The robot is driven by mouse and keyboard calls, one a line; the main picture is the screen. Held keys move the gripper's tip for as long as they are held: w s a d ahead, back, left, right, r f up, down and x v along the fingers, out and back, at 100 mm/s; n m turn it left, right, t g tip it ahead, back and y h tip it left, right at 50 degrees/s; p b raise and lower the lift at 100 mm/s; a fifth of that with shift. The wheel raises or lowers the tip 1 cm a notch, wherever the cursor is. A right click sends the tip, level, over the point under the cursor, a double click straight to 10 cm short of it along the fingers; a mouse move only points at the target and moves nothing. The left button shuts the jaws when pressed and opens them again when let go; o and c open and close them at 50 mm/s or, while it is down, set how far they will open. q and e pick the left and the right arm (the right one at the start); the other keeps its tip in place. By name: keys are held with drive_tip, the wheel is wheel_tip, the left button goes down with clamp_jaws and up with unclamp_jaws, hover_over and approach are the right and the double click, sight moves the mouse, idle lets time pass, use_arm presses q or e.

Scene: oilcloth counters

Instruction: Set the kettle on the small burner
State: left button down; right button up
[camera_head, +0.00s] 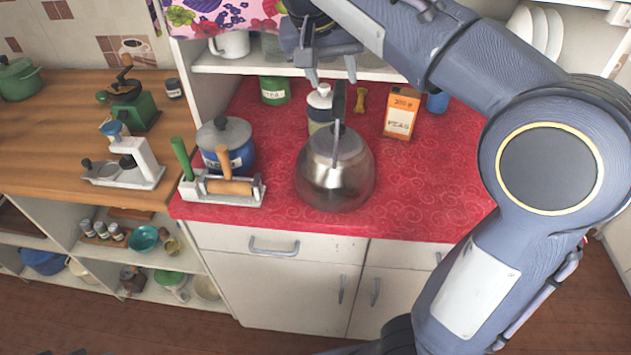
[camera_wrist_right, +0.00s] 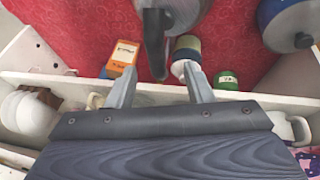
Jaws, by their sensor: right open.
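A shiny metal kettle (camera_head: 333,183) with a dark upright handle stands on the red counter cloth. My right gripper (camera_head: 332,84) is open above and behind the kettle, fingers pointing down. In the right wrist view the kettle (camera_wrist_right: 185,12) shows at the top. Its dark handle reaches down toward the gap between the two open fingertips of my right gripper (camera_wrist_right: 160,70). I cannot tell how deep the handle sits between them. No burner can be made out. My left gripper is not in view.
Close around the kettle stand a blue pot (camera_head: 241,152), a white rack with wooden-handled tools (camera_head: 220,192), a white-capped jar (camera_head: 320,108), and an orange box (camera_head: 402,112). A green tin (camera_head: 274,90) stands at the back. Red cloth (camera_head: 430,185) is clear right of the kettle.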

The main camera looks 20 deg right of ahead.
sight(339, 89)
drive_tip(key=x, duration=0.8)
drive_tip(key=shift+s+d, duration=0.15)
drive_tip(key=shift+s, duration=0.05)
drive_tip(key=shift+c, duration=0.4)
clamp_jaws()
drive_tip(key=shift+r, duration=0.1)
idle(0.6)
